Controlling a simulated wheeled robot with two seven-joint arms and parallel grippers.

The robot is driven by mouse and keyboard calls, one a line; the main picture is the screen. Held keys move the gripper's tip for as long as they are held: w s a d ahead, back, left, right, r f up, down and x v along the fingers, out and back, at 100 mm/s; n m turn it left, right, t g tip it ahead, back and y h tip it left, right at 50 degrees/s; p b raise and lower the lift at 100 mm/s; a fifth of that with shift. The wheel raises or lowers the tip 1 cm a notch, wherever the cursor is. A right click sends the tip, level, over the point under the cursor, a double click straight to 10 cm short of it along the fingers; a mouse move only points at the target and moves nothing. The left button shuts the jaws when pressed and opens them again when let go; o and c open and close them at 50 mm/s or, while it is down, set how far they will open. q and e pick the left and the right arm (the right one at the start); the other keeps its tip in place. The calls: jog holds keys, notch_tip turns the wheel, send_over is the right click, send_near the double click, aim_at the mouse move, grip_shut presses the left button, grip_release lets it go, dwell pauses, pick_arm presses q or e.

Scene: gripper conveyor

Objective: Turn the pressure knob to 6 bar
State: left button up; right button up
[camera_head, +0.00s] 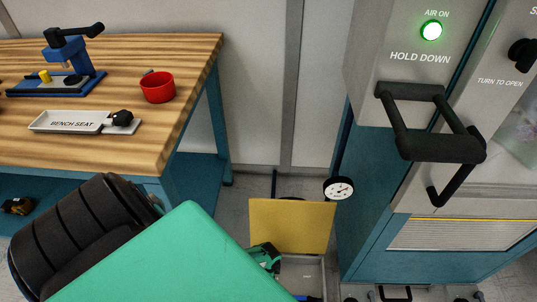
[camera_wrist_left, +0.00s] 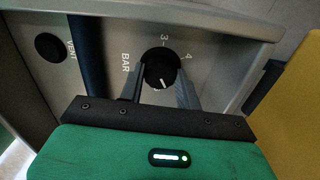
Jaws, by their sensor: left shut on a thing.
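The pressure knob (camera_wrist_left: 161,66) is a round black knob with a white mark, on a grey panel in the left wrist view. The panel reads BAR, with 3 and 4 beside the knob; further scale numbers are hidden. My left gripper (camera_wrist_left: 160,80) has one finger on each side of the knob and is shut on it. The white mark points toward the lower side of the picture. In the head view my green left arm hides the knob and fingers. A round white gauge (camera_head: 338,188) stands beyond; its reading is too small to tell. My right gripper is not in view.
A black VENT button (camera_wrist_left: 49,47) is left of the knob. A yellow panel (camera_head: 290,224) stands upright beside a grey box. At right a cabinet (camera_head: 375,210) has a black handle (camera_head: 440,147) and a lit green lamp (camera_head: 431,30). A wooden bench (camera_head: 190,60) holds a red bowl (camera_head: 158,87).

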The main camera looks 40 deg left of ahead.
pick_arm(q)
jog(key=shift+s+f+m, duration=0.1)
jog(key=shift+m, duration=0.8)
jog(key=m+b, duration=0.1)
jog(key=m, duration=0.2)
jog(key=shift+m, duration=0.7)
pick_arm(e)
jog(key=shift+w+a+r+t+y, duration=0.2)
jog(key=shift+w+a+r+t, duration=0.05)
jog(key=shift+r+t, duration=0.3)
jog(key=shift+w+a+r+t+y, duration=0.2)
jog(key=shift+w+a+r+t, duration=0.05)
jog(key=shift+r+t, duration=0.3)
pick_arm(q)
jog(key=o, duration=1)
jog(key=shift+r, duration=0.2)
